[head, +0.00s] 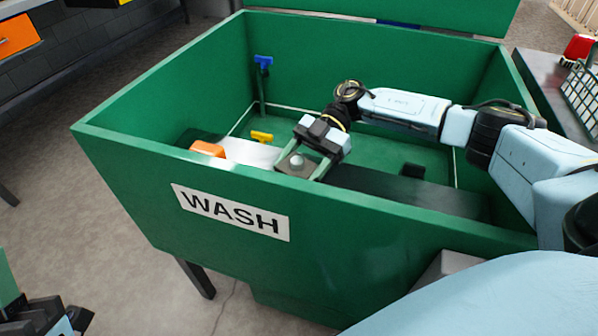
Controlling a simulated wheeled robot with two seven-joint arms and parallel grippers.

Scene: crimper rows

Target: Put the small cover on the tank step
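The small cover (291,169), a dark square plate with a pale round knob, is inside the green tank near its front wall. My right gripper (298,168) reaches down over it. Its two green fingers are apart, one on each side of the plate, with the knob between them; I cannot tell whether they press on the plate's edges. The tank step (400,191) is a dark ledge along the inside front wall. The cover is at or above its left part; contact is hidden. My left gripper (45,318) is only partly in view at the bottom left; its fingers are unclear.
The tank (130,160) bears a WASH sign (232,212). An orange block (208,149), a yellow valve handle (262,137) and a blue handle (263,61) are inside. A small black block (413,170) is right of the gripper. A wire basket (583,95) stands at the right.

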